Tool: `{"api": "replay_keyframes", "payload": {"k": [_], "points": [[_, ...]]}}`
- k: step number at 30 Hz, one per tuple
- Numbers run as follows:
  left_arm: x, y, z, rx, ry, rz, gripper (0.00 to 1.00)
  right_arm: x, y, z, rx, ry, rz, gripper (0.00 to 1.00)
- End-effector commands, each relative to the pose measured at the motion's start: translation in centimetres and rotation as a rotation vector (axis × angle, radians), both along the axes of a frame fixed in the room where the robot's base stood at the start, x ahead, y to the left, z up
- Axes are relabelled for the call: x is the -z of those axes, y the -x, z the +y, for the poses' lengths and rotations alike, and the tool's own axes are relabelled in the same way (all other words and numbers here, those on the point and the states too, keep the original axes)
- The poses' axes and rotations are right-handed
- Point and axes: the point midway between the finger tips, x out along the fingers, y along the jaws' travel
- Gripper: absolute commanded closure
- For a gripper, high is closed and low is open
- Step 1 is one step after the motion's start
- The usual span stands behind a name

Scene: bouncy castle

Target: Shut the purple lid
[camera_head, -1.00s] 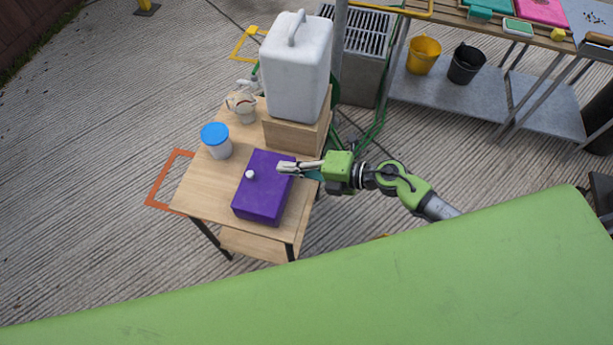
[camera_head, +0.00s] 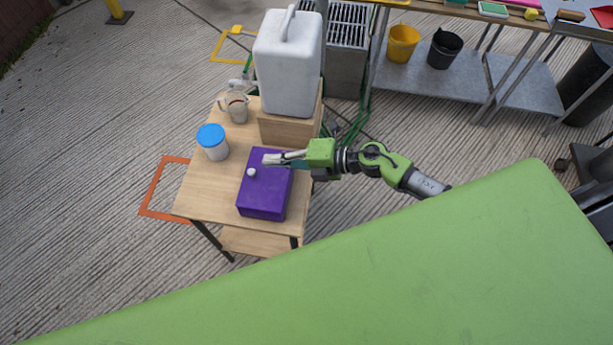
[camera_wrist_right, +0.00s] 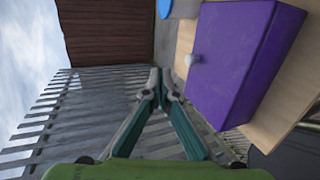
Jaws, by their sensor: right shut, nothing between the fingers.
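The purple lid (camera_head: 270,180) with a small white knob (camera_head: 251,172) lies flat on the purple box (camera_head: 262,214) on the wooden table. No gap shows between lid and box. My right gripper (camera_head: 268,159) is shut and empty. In the head view it overlaps the far part of the lid; whether it touches is unclear. In the right wrist view its closed fingertips (camera_wrist_right: 160,80) are left of the box. My left gripper is not in view.
The wooden table (camera_head: 205,190) also holds a blue-lidded jar (camera_head: 213,143), a glass jug (camera_head: 236,107) and a white canister (camera_head: 288,65) on a wooden block (camera_head: 287,129). A metal shelf (camera_head: 435,90) with yellow and black buckets stands at the back right.

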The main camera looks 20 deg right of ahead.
Motion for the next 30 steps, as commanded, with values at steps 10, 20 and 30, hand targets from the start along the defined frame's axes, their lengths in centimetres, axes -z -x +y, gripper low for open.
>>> {"api": "replay_keyframes", "payload": {"k": [10,20,30], "points": [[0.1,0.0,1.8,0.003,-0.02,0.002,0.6,0.5,-0.9,0.5,0.0,-0.002,-0.001,1.0],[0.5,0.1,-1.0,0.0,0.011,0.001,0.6,2.1,-2.2,2.8,-0.001,-0.003,-0.001,1.0],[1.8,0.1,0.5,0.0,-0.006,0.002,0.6,4.4,-3.2,4.5,0.0,0.0,-0.001,1.0]]}}
